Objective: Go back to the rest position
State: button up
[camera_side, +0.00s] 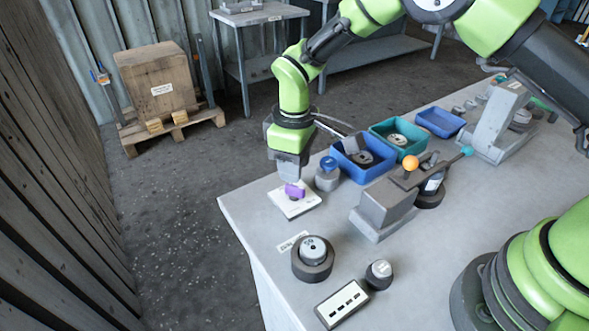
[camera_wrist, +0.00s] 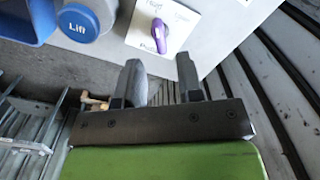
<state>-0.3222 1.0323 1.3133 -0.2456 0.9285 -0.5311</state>
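The purple knob (camera_wrist: 158,34) shows beyond the fingertips there, on the white plate (camera_wrist: 176,14). Its printed labels are only partly legible. From the side the gap between fingertips and knob looks small, and I cannot tell if they touch.
A blue button marked "Lift" (camera_wrist: 77,21) stands close by, with a blue bin (camera_side: 378,164) behind it. A grey fixture with an orange ball (camera_side: 410,162) and a lever is to the right. A round housing (camera_side: 312,261) sits nearer the front. The floor left of the table is open.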

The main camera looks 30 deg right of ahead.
jog(key=s+d+r+m+t+y, duration=0.1)
jog(key=s+d+r+m+t, duration=0.2)
jog(key=r, duration=0.7)
jog(key=s+d+r+m, duration=0.2)
jog(key=s+d+r, duration=0.15)
jog(key=r, duration=0.65)
jog(key=s+d+r+m+t, duration=0.1)
jog(key=s+r+m+t, duration=0.1)
jog(key=s, duration=0.6)
jog(key=s+d+r+m+t+y, duration=0.1)
jog(key=s+m, duration=0.3)
jog(key=s, duration=0.4)
jog(key=shift+s+d+r+t, duration=0.35)
jog(key=shift+d+r+t, duration=0.15)
jog(key=shift+d+t, duration=0.15)
